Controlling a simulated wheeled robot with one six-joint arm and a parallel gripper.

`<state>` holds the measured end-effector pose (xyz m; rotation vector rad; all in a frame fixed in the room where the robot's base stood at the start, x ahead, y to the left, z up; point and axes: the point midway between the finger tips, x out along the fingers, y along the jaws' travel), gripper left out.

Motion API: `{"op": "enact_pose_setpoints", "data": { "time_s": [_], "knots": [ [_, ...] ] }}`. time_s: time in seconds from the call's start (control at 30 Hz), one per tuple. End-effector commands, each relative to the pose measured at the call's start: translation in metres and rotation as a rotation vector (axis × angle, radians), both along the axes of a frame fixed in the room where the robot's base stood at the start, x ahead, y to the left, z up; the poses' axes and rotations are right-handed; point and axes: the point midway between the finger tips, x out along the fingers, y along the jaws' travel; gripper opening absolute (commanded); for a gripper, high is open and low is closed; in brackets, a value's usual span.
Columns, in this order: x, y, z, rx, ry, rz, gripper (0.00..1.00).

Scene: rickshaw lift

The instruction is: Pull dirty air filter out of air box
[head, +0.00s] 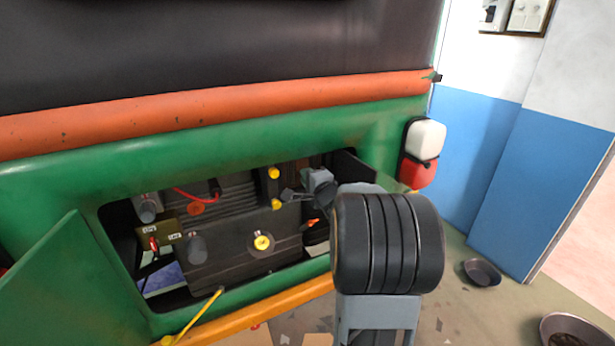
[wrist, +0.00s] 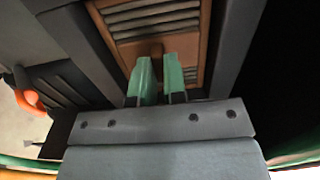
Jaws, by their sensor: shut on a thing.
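The dirty air filter (wrist: 123,20), a brown frame with grey pleats, sits between the dark walls of the air box (wrist: 232,45) in the wrist view. My gripper (wrist: 160,62) has its two greenish fingers at the near edge of the filter, shut on a small brown tab there. In the head view my gripper (head: 290,195) reaches into the right part of the open engine bay. My own arm hides much of that side, and I cannot make out the filter there.
The green vehicle side (head: 250,140) frames the bay, with an open green flap (head: 60,275) at left and a yellow rod (head: 195,315). A dark engine block (head: 225,260) fills the bay. Pans (head: 482,271) lie on the floor at right. An orange part (wrist: 30,95) shows left of my gripper.

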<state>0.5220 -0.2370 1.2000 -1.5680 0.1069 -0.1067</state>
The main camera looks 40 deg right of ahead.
Motion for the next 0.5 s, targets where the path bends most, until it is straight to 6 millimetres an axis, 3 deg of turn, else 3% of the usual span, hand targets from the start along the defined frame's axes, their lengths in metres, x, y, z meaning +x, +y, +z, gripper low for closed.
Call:
{"op": "enact_pose_setpoints", "data": {
  "time_s": [0.5],
  "knots": [
    [-0.027, 0.004, 0.002, 0.000, -0.002, 0.000, 0.00]
  ]
}}
